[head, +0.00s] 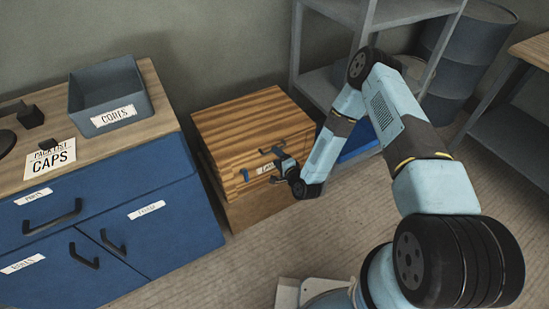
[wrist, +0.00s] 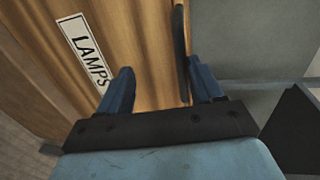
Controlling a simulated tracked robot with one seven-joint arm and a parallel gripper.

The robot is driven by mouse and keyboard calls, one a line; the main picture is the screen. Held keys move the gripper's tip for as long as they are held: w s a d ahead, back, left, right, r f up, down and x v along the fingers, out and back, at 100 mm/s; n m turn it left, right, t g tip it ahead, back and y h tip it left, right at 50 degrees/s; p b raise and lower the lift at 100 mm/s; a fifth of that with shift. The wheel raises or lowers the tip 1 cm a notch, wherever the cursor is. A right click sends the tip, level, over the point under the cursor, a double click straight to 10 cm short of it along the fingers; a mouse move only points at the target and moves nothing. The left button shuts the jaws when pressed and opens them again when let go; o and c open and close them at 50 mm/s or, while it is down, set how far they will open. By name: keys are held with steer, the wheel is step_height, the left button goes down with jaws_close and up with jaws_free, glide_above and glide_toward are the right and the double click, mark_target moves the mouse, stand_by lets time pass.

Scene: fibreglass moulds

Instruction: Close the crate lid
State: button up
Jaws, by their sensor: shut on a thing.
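The wooden crate (head: 255,208) stands on the floor, right of the blue cabinet. Its striped lid (head: 245,122) lies over the top and looks near level; I cannot tell whether a small gap is left under it. A dark handle (head: 272,151) is on the lid's front side, and it shows as a black bar in the wrist view (wrist: 180,50). A white label reading LAMPS (wrist: 83,48) is beside it. My gripper (head: 266,172) is at this front side, its blue fingers (wrist: 163,85) apart with the handle between them. The fingers partly hide the label in the head view.
The blue cabinet (head: 110,220) stands close to the crate's left, with a grey bin (head: 105,85) and a caps card (head: 50,157) on top. A grey shelf rack (head: 325,85) is behind right, with a drum (head: 475,45) beyond. Floor in front is clear.

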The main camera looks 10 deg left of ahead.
steer(key=v, duration=1.3)
steer(key=shift+s+d+f, duration=0.15)
steer(key=shift+c, duration=0.3)
